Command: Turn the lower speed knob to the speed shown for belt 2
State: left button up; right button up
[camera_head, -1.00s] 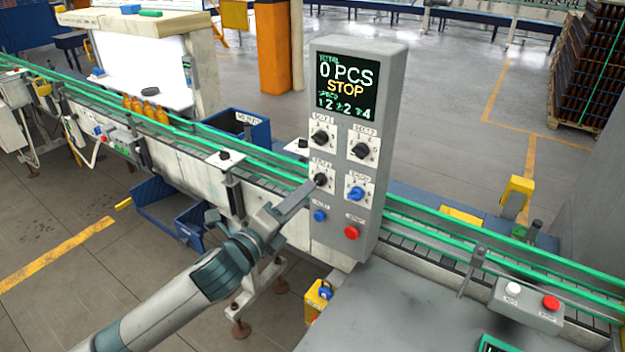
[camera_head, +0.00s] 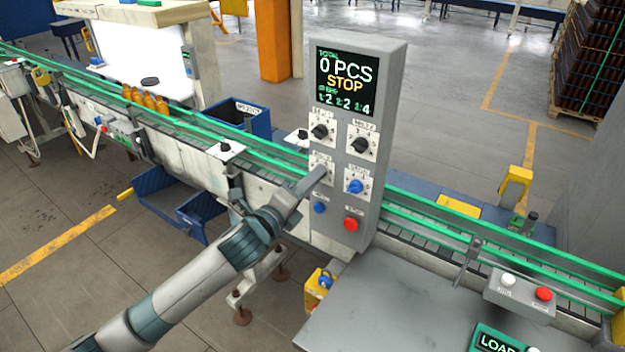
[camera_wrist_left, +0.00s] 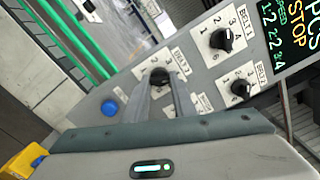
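The grey control box (camera_head: 394,120) has a lit display (camera_head: 346,85) reading 0 PCS, STOP, with a row of small speed figures that look like 1:2, 2:2, 3:4. The lower left black knob is hidden behind my left gripper (camera_head: 320,172) in the head view. In the left wrist view this lower knob (camera_wrist_left: 160,76) sits between the tips of my left gripper (camera_wrist_left: 162,84). The fingers are apart on either side of it; I cannot tell whether they press on it. My right gripper is not in view.
Two black knobs, upper left (camera_head: 319,132) and upper right (camera_head: 360,145), sit above. A blue knob (camera_head: 355,186) is to the right. A blue button (camera_head: 319,207) and a red button (camera_head: 351,224) are below. The conveyor (camera_head: 270,160) runs behind the box.

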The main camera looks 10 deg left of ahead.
pick_arm(q)
jog(key=shift+n, duration=0.3)
jog(key=n, duration=1.9)
dwell(0.3)
dwell(0.5)
jog(key=o, duration=1.1)
jog(key=shift+c, duration=0.2)
jog(key=shift+s+a, duration=0.1)
